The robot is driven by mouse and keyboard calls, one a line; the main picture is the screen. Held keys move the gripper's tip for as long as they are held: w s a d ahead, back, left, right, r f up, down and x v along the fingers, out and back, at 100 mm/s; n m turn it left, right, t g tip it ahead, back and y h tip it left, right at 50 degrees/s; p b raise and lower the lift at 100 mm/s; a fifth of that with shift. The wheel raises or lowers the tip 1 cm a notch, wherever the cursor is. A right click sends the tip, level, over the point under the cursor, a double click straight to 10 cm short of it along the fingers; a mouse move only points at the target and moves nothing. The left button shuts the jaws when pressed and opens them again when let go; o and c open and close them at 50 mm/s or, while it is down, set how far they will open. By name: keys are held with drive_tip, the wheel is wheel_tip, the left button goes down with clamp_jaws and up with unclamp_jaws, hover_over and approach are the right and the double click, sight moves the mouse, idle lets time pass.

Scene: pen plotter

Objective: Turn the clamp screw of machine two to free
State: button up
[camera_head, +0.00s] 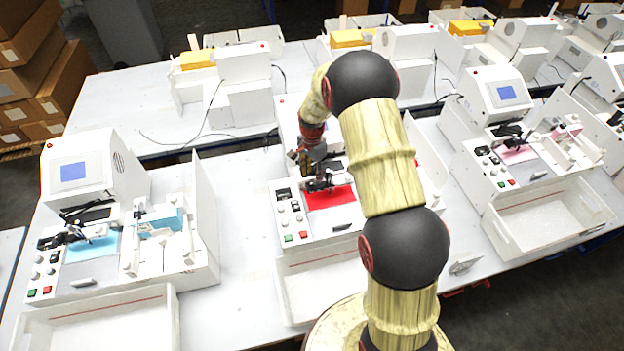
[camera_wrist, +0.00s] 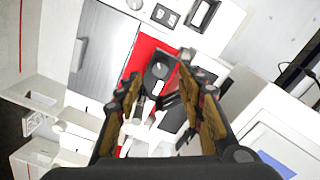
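Machine two appears to be the middle white plotter (camera_head: 262,212), with a red sheet (camera_head: 328,198) on its bed. My gripper (camera_head: 318,182) is over its dark pen carriage, and my arm hides much of the machine's right side. In the wrist view my gripper (camera_wrist: 158,86) is open, its two fingers apart. A dark round part (camera_wrist: 160,68), perhaps the clamp screw, shows between and just beyond the fingertips, over the red sheet (camera_wrist: 143,50). A small white piece lies just below it in the picture. I cannot tell whether the fingers touch it.
A plotter with a blue sheet (camera_head: 92,248) stands to the left and one with a pink sheet (camera_head: 518,154) to the right. An empty white tray (camera_head: 312,285) sits before the middle machine. The table (camera_head: 243,270) is clear between the left and middle machines.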

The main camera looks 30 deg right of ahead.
sight(312, 182)
drive_tip(key=shift+f+p, duration=0.35)
drive_tip(key=shift+f, duration=1.7)
drive_tip(key=shift+c, duration=0.2)
clamp_jaws()
